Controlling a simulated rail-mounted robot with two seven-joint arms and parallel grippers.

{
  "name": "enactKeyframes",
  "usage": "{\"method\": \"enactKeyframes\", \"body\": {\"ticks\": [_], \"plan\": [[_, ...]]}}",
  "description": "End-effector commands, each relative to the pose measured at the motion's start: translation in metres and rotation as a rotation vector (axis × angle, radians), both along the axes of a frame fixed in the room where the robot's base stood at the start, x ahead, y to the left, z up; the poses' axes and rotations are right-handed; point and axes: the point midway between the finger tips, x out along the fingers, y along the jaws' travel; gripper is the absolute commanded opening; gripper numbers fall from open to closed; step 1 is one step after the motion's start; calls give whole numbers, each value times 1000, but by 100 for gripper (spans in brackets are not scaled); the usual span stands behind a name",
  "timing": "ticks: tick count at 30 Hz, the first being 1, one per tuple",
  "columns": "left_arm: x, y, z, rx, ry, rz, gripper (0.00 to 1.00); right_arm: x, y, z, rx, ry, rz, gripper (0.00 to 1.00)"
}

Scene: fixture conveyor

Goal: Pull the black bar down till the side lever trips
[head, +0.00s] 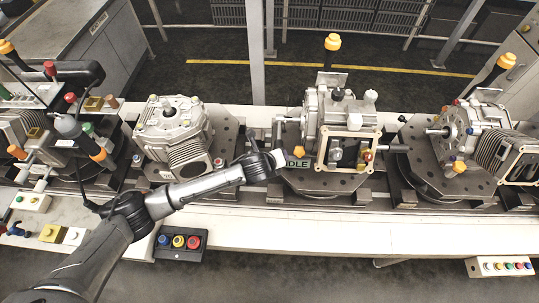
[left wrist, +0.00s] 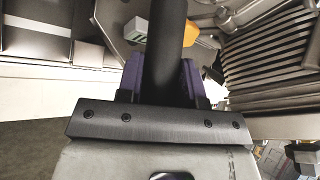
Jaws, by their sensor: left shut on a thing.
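In the left wrist view, a thick black bar (left wrist: 166,45) runs from the top edge down between the purple fingers of my left gripper (left wrist: 166,80). The fingers are shut on it, one on each side. In the head view my left arm reaches in from the lower left, and its gripper end (head: 278,158) is at the left front of the middle fixture, beside the IDLE sign (head: 297,162). The grasp itself is too small to make out there. I cannot tell which part is the side lever. My right gripper is out of view.
The middle fixture carries a housing with a square, pale-rimmed opening (head: 346,133). A ribbed gearbox (head: 180,130) stands to its left and another ribbed unit (head: 490,130) to its right. A button box (head: 181,242) sits at the front edge. Open floor lies in front.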

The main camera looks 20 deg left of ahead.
Motion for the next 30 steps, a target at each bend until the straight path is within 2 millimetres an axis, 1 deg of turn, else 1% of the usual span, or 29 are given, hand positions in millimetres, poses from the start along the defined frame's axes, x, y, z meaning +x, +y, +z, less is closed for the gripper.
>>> {"method": "enactKeyframes", "body": {"ticks": [11, 12, 18, 20, 27, 30], "plan": [[0, -1, -2, 3, -1, -3, 0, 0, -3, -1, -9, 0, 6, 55], [0, -1, -3, 3, -1, -3, 35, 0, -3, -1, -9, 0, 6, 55], [0, -1, -2, 2, -1, -1, 54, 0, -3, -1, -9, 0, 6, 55], [0, -1, -2, 2, -1, -1, 59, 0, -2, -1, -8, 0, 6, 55], [0, -1, -1, 2, -1, -1, 59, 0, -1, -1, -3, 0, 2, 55], [-3, 1, 2, 2, -1, -1, 59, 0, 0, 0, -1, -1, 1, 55]]}}
